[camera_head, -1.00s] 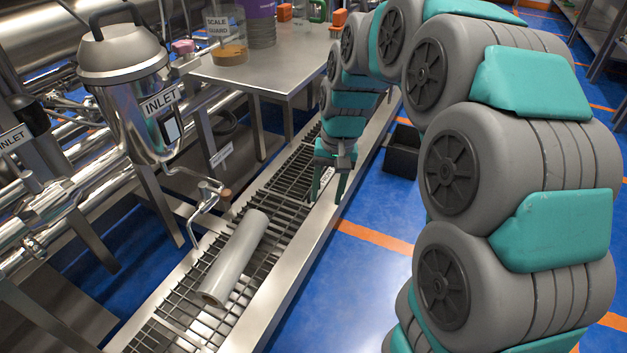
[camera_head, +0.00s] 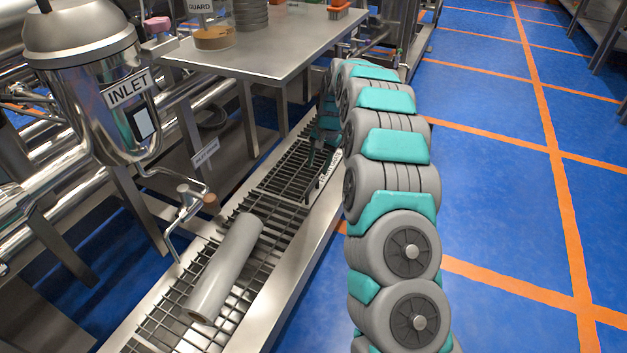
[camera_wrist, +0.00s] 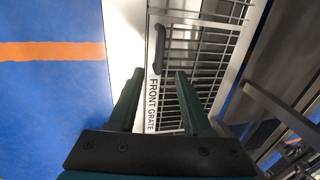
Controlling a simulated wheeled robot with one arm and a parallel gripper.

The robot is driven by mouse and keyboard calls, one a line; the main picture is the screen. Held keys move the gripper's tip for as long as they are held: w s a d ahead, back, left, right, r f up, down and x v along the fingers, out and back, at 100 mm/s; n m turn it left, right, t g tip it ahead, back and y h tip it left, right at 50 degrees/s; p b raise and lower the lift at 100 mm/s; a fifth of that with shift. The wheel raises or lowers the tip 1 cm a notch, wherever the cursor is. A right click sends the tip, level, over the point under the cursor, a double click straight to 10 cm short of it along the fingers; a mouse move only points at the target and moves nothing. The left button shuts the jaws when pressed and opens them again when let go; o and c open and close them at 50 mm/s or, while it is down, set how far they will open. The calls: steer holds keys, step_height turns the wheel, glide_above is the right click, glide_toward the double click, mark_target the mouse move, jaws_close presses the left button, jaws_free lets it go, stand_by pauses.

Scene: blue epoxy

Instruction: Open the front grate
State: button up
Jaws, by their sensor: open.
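The front grate (camera_head: 290,166) is a dark barred grate lying level in the metal floor channel, beyond the grey roll. In the wrist view the front grate (camera_wrist: 208,55) has a dark bar handle (camera_wrist: 160,48) along its edge, with a "FRONT GRATE" label (camera_wrist: 153,105) beside it. My gripper (camera_wrist: 160,72) is open and empty, with the handle showing just beyond and between its fingertips. In the head view my gripper (camera_head: 315,183) points down over the grate, partly hidden by my arm. I cannot tell whether the fingers touch anything.
A grey roll (camera_head: 226,265) lies on the nearer grating. A steel table (camera_head: 270,50) stands behind the channel, with a small tap (camera_head: 190,205) and the INLET vessel (camera_head: 105,95) at left. Blue floor (camera_head: 490,190) to the right is open.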

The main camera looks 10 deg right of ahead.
mark_target(313, 183)
steer(key=f, duration=0.5)
steer(key=w+a+f+b, duration=0.1)
steer(key=f, duration=0.1)
steer(key=shift+a+f, duration=0.1)
steer(key=shift+f, duration=0.15)
steer(key=shift+c, duration=0.2)
jaws_close()
stand_by(1.0)
